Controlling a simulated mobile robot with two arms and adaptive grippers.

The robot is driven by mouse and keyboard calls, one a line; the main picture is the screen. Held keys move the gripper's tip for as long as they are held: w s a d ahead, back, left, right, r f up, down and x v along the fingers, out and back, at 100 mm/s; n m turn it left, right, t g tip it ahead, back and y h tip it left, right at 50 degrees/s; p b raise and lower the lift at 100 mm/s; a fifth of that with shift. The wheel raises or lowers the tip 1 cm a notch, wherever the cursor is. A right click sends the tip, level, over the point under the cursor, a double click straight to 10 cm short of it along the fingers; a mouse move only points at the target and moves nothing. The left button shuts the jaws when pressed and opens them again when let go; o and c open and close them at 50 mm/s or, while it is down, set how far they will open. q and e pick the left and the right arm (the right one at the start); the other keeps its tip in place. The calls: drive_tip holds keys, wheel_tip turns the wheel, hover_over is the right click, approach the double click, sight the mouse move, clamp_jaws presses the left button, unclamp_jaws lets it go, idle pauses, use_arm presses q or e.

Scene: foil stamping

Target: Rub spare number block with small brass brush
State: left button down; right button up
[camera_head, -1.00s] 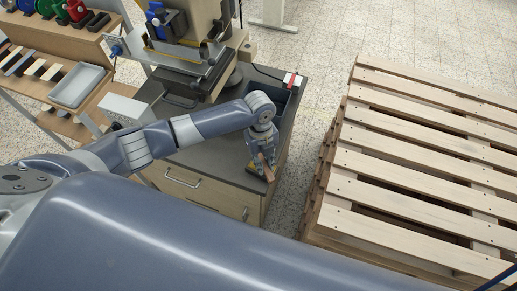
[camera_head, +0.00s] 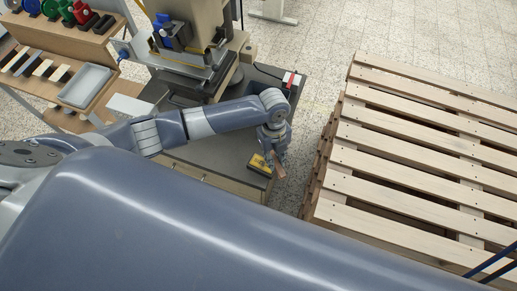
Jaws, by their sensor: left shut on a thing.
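My left gripper (camera_head: 275,158) points down at the front right corner of the grey bench top (camera_head: 222,150). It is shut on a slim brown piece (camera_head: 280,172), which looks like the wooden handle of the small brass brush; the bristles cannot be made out. Just left of the fingers a small yellow and dark block (camera_head: 260,164) lies on the bench top near its front edge. It may be the spare number block, but no digits can be read. Whether the brush touches it cannot be told. My right gripper is not in view.
The stamping press (camera_head: 195,55) stands at the back of the bench. A red and white item (camera_head: 291,78) lies at the bench's far right corner. A wooden pallet stack (camera_head: 420,160) stands to the right. A shelf with a grey tray (camera_head: 87,86) is at the left.

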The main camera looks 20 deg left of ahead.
use_arm(q)
drive_tip(key=shift+a+r+p, duration=0.1)
drive_tip(key=shift+r+p, duration=0.8)
drive_tip(key=shift+r, duration=0.3)
drive_tip(key=shift+w+f, duration=0.1)
drive_tip(key=w+a+f+n+t+b, duration=0.1)
drive_tip(key=w+a+f+n+b, duration=0.1)
drive_tip(key=w+a+n+b, duration=0.55)
drive_tip(key=n+t+b, duration=0.2)
drive_tip(key=n+b, duration=1.1)
drive_tip(key=n, duration=0.2)
hover_over(250, 140)
drive_tip(key=shift+y, duration=0.3)
wheel_tip(250, 140, down, 5)
drive_tip(key=shift+s+a+f, duration=0.1)
drive_tip(key=shift+s, duration=0.05)
drive_tip(key=shift+f, duration=2.05)
drive_tip(key=shift+p, duration=0.3)
